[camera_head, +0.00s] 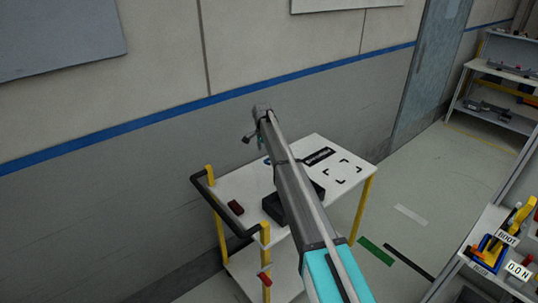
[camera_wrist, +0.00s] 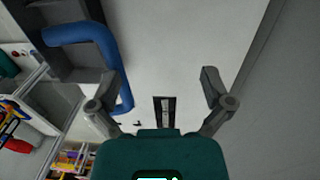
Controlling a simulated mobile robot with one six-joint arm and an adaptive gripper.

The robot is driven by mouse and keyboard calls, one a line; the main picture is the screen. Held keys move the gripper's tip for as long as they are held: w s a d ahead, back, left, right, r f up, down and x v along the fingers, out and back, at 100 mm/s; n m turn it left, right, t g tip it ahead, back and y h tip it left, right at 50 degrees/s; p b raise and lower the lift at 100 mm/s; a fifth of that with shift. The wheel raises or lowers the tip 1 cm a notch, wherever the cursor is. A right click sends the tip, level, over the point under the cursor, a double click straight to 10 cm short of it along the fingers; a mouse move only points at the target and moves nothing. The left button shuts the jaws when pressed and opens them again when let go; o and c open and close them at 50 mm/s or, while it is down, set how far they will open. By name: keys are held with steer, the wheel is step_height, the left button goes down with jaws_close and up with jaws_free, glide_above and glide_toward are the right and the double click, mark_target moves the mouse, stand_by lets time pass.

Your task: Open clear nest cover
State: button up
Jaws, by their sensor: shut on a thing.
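My gripper (camera_head: 254,138) is at the far end of my arm, over the back of a white cart near the wall. In the wrist view, the fingers of my gripper (camera_wrist: 160,80) stand wide apart, one on each side. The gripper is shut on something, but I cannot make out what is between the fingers. A dark block (camera_head: 274,208) sits on the cart top, partly hidden behind my arm. I cannot pick out a clear nest cover in either view.
The white cart top (camera_head: 228,186) has yellow legs and a black handle (camera_head: 222,206) on the left. A bench with coloured tools (camera_head: 508,236) stands at right. A blue pipe (camera_wrist: 85,33) shows in the wrist view.

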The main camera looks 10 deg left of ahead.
steer(key=w+a+f, duration=0.2)
steer(key=shift+w+a, duration=0.2)
steer(key=shift+w, duration=0.1)
steer(key=shift+c, duration=0.5)
steer(key=w+a, duration=0.6)
steer(key=a, duration=0.1)
steer(key=shift+w+b, duration=0.35)
steer(key=shift+b, duration=0.1)
stand_by(0.4)
steer(key=shift+r, duration=0.15)
stand_by(0.4)
